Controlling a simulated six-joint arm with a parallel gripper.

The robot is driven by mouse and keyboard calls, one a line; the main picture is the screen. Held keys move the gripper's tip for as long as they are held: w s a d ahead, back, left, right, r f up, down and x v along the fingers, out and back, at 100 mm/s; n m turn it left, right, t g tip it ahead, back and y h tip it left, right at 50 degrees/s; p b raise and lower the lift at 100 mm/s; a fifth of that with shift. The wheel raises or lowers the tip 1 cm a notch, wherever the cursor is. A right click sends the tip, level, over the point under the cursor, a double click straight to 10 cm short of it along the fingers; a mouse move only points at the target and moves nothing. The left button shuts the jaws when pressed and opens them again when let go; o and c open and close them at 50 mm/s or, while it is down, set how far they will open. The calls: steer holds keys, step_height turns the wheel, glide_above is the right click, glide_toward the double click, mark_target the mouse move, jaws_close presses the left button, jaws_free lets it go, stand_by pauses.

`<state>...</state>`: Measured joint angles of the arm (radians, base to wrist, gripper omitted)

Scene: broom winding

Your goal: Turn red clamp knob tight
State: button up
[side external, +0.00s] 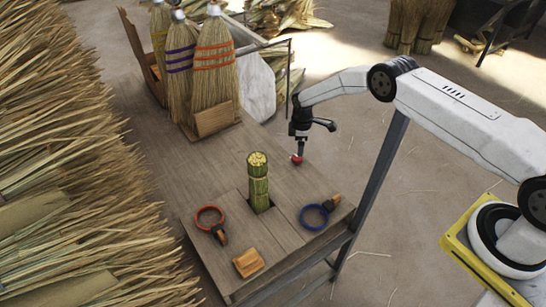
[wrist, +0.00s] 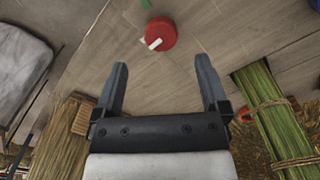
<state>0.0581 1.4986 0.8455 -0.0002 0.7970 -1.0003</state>
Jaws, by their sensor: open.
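The red clamp knob (wrist: 160,36) is round with a white bar-shaped mark on it. In the wrist view it lies just beyond my fingertips, roughly centred between them. My gripper (wrist: 162,66) is open, with nothing between its two dark fingers. In the side view my gripper (side external: 299,147) points down at the right edge of the wooden table, just above the small red knob (side external: 297,159). The knob is partly hidden there, and I cannot tell whether the fingers touch it.
A bound green straw bundle (side external: 258,182) stands upright in the table (side external: 170,150). A red ring (side external: 210,217) and a blue ring (side external: 315,217) with wooden handles lie in front. A wooden block (side external: 248,262) is at the front. Finished brooms (side external: 214,70) stand behind.

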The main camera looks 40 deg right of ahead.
mark_target(297, 159)
steer(key=shift+f, duration=3.2)
jaws_close()
